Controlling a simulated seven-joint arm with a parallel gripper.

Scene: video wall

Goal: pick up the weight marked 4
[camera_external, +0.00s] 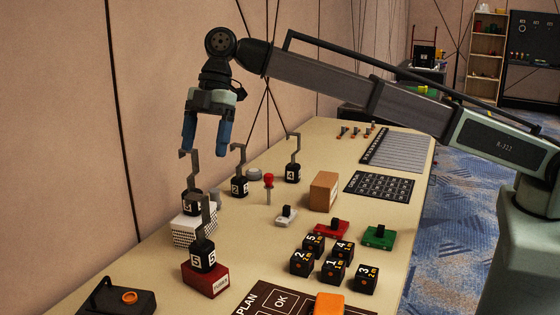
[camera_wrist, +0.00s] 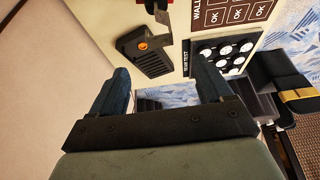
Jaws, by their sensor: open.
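The weight marked 4 (camera_external: 292,174) is a small black block with a white label and a tall grey hook. It stands upright on the table near the wall, right of my gripper in the external view. My gripper (camera_external: 206,150) is open and empty, raised above the table to the left of that weight, with its blue fingers pointing down. In the wrist view my gripper (camera_wrist: 160,80) shows two spread fingers with nothing between them. The weight marked 4 does not show in the wrist view.
Other hooked weights stand nearby: one (camera_external: 239,187) left of the 4, one (camera_external: 192,205) on a white block, and a 5 (camera_external: 203,258) on a red block. A brown box (camera_external: 323,191) stands right of the 4. Several black numbered cubes (camera_external: 333,271) stand in front.

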